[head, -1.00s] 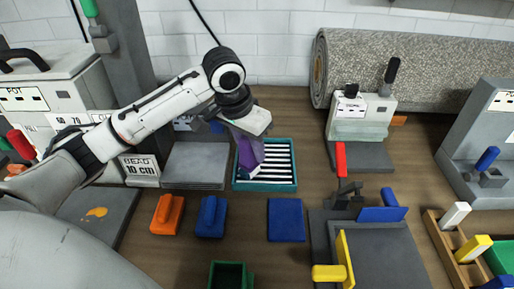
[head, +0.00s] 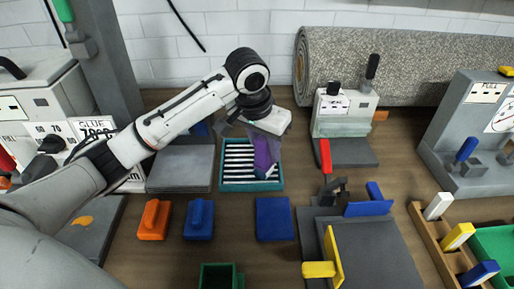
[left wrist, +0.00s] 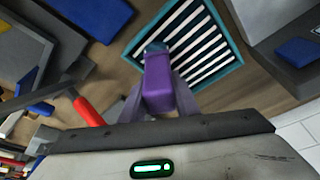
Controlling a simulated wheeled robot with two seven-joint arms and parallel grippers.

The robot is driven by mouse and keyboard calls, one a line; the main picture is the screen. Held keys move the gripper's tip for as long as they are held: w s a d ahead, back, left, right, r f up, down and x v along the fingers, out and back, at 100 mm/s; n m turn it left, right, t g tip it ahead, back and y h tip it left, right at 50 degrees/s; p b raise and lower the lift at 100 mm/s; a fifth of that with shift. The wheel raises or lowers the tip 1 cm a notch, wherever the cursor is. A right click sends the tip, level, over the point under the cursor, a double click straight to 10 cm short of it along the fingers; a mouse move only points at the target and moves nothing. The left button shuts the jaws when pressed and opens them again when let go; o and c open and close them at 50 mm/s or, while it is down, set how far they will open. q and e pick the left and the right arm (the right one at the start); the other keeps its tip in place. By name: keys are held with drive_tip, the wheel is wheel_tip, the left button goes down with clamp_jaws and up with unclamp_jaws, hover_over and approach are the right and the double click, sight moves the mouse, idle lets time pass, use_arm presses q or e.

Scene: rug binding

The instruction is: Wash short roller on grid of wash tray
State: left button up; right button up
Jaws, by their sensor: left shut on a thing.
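The wash tray (head: 222,186) is a teal, shallow box with a grid of white bars over a dark bottom. It stands on the bench in the middle of the head view and at the top of the left wrist view (left wrist: 238,60). My left gripper (head: 262,150) is over the tray's right half, pointing down, shut on the purple handle (left wrist: 158,85) of what looks like the short roller. The roller's blue-grey end (left wrist: 155,47) is at the tray's near rim in the wrist view; I cannot tell whether it touches the grid. My right gripper is not in view.
An orange block (head: 153,220), a blue block (head: 199,219) and a flat blue pad (head: 273,219) lie in front of the tray. A grey plate (head: 180,170) is left of it. A red-handled device (head: 343,120) stands to the right, before a rolled rug (head: 420,75).

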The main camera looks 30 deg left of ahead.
use_arm(q)
drive_tip(key=shift+w+d+f, duration=0.1)
drive_tip(key=shift+d, duration=0.15)
drive_tip(key=shift+s+a, duration=0.4)
drive_tip(key=shift+a, duration=0.25)
drive_tip(key=shift+s+a, duration=0.35)
drive_tip(key=shift+a, duration=0.25)
drive_tip(key=shift+s+a+r, duration=0.1)
drive_tip(key=shift+s+a, duration=0.3)
drive_tip(key=shift+a, duration=0.25)
drive_tip(key=shift+s+a+r, duration=0.1)
drive_tip(key=shift+s+a, duration=0.3)
drive_tip(key=shift+a, duration=0.3)
drive_tip(key=shift+s+a, duration=0.4)
drive_tip(key=shift+a, duration=0.25)
drive_tip(key=shift+w+d+f, duration=0.1)
drive_tip(key=shift+w+d, duration=0.55)
drive_tip(key=shift+d, duration=0.45)
drive_tip(key=shift+w+d, duration=0.7)
drive_tip(key=shift+d, duration=0.35)
drive_tip(key=shift+w+d+f, duration=0.1)
drive_tip(key=shift+w+d, duration=0.55)
drive_tip(key=shift+d, duration=0.45)
drive_tip(key=shift+s+a, duration=0.65)
drive_tip(key=shift+a, duration=0.4)
drive_tip(key=shift+s+a, duration=0.7)
drive_tip(key=shift+a, duration=0.4)
drive_tip(key=shift+s+a, duration=0.65)
drive_tip(key=shift+a, duration=0.4)
